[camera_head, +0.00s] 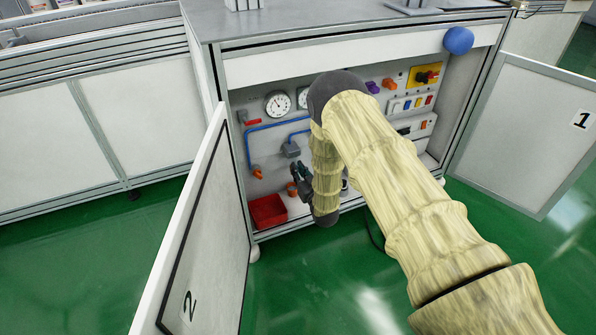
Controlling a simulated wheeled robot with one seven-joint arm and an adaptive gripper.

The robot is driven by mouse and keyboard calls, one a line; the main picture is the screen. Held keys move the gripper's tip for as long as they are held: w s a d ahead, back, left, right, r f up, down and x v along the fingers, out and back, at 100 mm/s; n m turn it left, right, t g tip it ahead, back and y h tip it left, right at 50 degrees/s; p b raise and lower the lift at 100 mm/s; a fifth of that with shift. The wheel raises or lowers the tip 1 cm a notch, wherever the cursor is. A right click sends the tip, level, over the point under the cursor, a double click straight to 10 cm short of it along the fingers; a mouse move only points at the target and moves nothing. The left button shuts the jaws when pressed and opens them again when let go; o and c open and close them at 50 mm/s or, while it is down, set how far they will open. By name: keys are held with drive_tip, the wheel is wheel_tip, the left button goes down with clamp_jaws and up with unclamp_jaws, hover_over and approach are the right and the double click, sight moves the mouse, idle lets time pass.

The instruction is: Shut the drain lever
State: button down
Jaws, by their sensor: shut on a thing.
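My gripper (296,184) is inside the open cabinet, low and left of my sleeved forearm. It is shut on a small orange lever (291,187) near the cabinet's lower middle; the fingers and wrist hide part of it, so its angle is unclear. Another orange handle (257,173) sits to the left at the lower end of the blue pipe (247,148). A red handle (252,122) is at the pipe's upper left. No readable label shows which one is the drain lever.
The cabinet door marked 2 (193,240) stands open at left, and door 1 (540,120) at right. A red bin (267,211) is on the cabinet floor. Gauges (278,104) and switches (425,76) line the back panel. A blue ball (458,40) is at the upper right.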

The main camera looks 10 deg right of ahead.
drive_tip(key=d+f+m, duration=0.1)
drive_tip(key=m, duration=0.4)
drive_tip(key=d+f+m, duration=0.1)
drive_tip(key=m, duration=0.5)
drive_tip(key=d+f+m, duration=0.1)
drive_tip(key=m, duration=0.5)
drive_tip(key=shift+w+d+f+b, duration=0.3)
drive_tip(key=shift+f, duration=0.1)
drive_tip(key=shift+m, duration=0.4)
drive_tip(key=c, duration=1.5)
unclamp_jaws()
drive_tip(key=shift+s, duration=0.1)
drive_tip(key=s, duration=0.4)
drive_tip(key=s+d, duration=0.1)
drive_tip(key=s, duration=0.2)
drive_tip(key=s+d, duration=0.1)
drive_tip(key=s, duration=0.3)
drive_tip(key=shift+s+d, duration=0.1)
drive_tip(key=shift+s, duration=0.2)
